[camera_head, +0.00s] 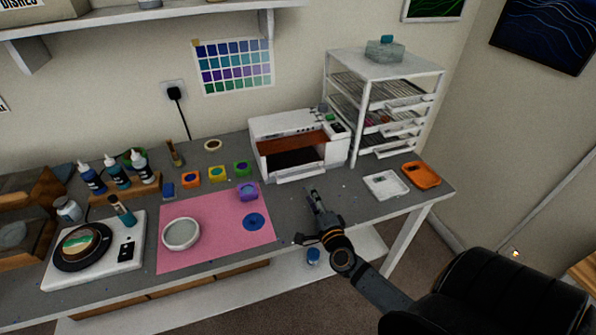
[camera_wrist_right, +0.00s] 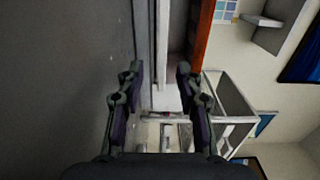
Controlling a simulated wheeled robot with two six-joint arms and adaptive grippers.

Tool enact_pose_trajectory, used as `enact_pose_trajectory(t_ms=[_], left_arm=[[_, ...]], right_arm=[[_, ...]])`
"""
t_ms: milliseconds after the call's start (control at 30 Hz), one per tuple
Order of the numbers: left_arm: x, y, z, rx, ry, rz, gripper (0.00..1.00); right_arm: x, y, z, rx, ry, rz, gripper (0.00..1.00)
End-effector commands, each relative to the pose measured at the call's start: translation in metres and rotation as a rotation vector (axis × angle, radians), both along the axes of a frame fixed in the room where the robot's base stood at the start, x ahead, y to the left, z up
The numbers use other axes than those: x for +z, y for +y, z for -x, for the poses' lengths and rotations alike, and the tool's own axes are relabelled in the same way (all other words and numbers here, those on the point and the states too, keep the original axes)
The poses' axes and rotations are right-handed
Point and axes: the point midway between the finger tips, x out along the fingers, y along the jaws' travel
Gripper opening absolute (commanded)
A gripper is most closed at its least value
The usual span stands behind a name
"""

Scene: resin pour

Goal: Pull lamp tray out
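The white curing lamp (camera_head: 342,150) stands at the back of the bench, with an orange-brown window over a dark opening. Its white tray front (camera_head: 299,173) sits low at the opening and looks pushed in. My right gripper (camera_head: 313,193) is just in front of the lamp, above the bench, and points toward the tray front. In the right wrist view my right gripper (camera_wrist_right: 157,76) has its fingers apart with nothing held. The white tray front (camera_wrist_right: 162,45) shows between and beyond them, and the orange window (camera_wrist_right: 201,35) is at the right. My left gripper is not in view.
A white drawer rack (camera_head: 358,120) stands right of the lamp. A white tray (camera_head: 385,186) and an orange tray (camera_head: 421,174) lie at the right bench end. A pink mat (camera_head: 205,245) with a white bowl (camera_head: 181,234) lies left. Grey bench before the lamp is mostly clear.

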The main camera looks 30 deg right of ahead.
Motion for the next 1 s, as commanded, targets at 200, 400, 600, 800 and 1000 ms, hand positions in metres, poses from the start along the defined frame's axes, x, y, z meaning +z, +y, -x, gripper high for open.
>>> enact_pose_trajectory(t_ms=[200,400,600,800,1000], left_arm=[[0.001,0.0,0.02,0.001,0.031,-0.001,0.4],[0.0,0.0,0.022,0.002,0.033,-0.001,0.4],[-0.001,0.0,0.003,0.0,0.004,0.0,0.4],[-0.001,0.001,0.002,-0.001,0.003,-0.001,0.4],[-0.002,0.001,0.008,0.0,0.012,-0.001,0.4]], right_arm=[[0.002,-0.006,-0.025,-0.001,-0.003,-0.001,0.36],[0.0,-0.016,-0.068,-0.001,-0.003,-0.001,0.36],[-0.001,-0.023,-0.095,0.0,-0.001,0.0,0.36],[-0.001,-0.024,-0.102,0.001,0.0,0.0,0.36],[-0.001,-0.024,-0.102,0.001,0.0,0.0,0.3]])
